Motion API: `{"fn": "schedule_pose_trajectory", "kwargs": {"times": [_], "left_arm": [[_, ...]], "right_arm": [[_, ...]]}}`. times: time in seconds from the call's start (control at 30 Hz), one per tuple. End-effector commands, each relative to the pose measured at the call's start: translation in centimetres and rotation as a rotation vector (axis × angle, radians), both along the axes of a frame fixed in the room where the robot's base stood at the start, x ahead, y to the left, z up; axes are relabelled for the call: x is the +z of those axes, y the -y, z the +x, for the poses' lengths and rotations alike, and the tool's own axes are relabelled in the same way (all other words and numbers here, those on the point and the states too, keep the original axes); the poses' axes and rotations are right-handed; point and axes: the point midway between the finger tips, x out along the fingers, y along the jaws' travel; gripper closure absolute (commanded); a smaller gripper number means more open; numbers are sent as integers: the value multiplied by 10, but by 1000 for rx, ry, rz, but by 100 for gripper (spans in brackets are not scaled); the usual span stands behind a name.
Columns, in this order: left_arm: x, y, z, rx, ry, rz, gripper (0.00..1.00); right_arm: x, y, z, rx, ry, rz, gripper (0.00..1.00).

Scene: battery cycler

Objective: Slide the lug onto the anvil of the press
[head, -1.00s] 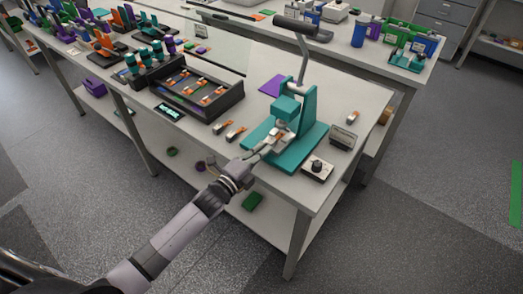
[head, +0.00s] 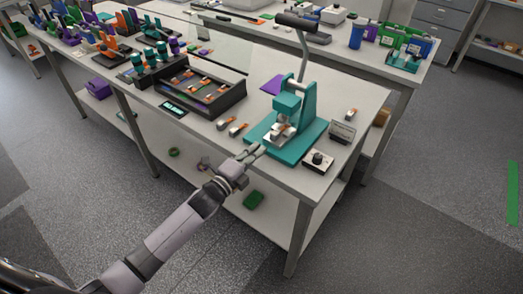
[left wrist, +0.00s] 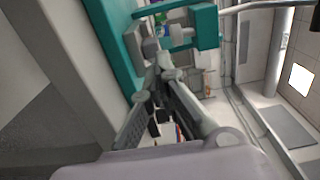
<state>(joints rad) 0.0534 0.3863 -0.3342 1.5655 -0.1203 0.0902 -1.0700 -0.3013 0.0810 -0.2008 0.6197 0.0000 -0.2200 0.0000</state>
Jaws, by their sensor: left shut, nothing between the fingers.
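The teal press (head: 299,108) stands on the table with its lever raised. A small silver and orange piece, seemingly the lug (head: 280,131), sits at the anvil under the press head; its exact seating is too small to tell. My left gripper (head: 252,152) is shut and empty, just in front of the press base and apart from the lug. In the left wrist view its fingertips (left wrist: 164,64) are together, with the teal press (left wrist: 206,27) beyond them. The lug cannot be made out clearly there. My right gripper is not in view.
Two similar lugs (head: 238,129) lie left of the press, near a black tray (head: 230,103) of more pieces. A control box with a knob (head: 318,160) and a small display (head: 342,132) stand to the right. Another lug (head: 350,113) lies behind the display.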

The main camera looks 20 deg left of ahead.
Motion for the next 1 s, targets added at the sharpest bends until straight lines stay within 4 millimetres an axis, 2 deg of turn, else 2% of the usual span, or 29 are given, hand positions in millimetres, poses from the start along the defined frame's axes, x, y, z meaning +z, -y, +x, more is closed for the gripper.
{"fn": "schedule_pose_trajectory", "kwargs": {"times": [0.1,0.2,0.27,0.43,0.57,0.83,0.93,0.97,1.0], "left_arm": [[-3,-6,-18,-1,-1,-1,100],[-4,-12,-34,-1,-2,0,100],[-4,-15,-44,-1,-2,0,100],[-4,-24,-69,-1,-2,0,100],[-2,-29,-80,0,-1,-1,100],[-2,-31,-85,1,-5,-4,100],[-22,-36,-84,22,-52,-28,100],[-32,-39,-84,35,-79,-45,100],[-51,-45,-85,57,-126,-71,100]], "right_arm": [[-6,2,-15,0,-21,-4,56],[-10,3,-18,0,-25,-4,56],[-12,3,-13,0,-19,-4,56],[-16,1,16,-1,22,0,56],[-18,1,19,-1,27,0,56],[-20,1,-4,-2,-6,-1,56],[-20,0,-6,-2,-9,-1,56],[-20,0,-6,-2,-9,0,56],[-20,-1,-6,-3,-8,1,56]]}}
